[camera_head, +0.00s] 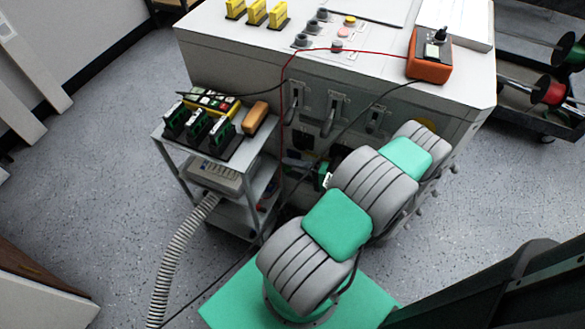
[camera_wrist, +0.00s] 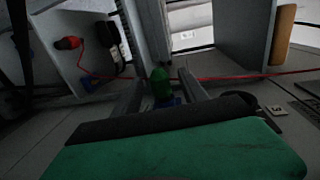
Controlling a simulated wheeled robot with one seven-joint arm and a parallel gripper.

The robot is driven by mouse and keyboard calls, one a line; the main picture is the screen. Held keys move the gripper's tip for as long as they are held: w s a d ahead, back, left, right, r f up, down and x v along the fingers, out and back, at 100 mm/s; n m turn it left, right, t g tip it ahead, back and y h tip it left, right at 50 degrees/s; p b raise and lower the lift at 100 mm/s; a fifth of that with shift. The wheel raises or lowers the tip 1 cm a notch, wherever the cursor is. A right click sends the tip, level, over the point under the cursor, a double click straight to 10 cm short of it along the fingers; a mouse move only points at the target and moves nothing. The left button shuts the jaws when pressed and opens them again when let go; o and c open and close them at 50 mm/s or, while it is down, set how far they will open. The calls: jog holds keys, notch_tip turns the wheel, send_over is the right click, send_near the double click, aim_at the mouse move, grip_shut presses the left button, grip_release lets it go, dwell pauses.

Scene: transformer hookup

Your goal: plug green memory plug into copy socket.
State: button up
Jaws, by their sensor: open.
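Several dark blocks with green faces, perhaps memory plugs, stand in a row on the small cart's top; one is the middle block (camera_head: 197,126). In the wrist view, a small green piece (camera_wrist: 160,83) with blue below it shows between the grey finger-like bars of my gripper (camera_wrist: 161,92). I cannot tell whether it is the memory plug or whether the fingers touch it. My gripper is open. In the head view its fingertips are hidden by my arm, low in front of the cabinet. I cannot make out which opening is the copy socket.
A small grey cart (camera_head: 178,163) stands left of the white cabinet (camera_head: 225,45). An orange block (camera_head: 255,117) is on the cart. An orange device (camera_head: 430,62) sits on the cabinet, with a red cable (camera_head: 350,50) running left. A ribbed hose (camera_head: 180,255) drops to the floor. Floor at left is clear.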

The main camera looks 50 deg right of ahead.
jog(key=a, duration=0.1)
jog(key=s+a+p, duration=0.1)
jog(key=a, duration=0.1)
jog(key=a+p, duration=0.1)
jog(key=shift+s+a, duration=0.35)
jog(key=shift+a, duration=0.05)
jog(key=v, duration=0.7)
jog(key=shift+s+d, duration=0.15)
jog(key=shift+s, duration=0.2)
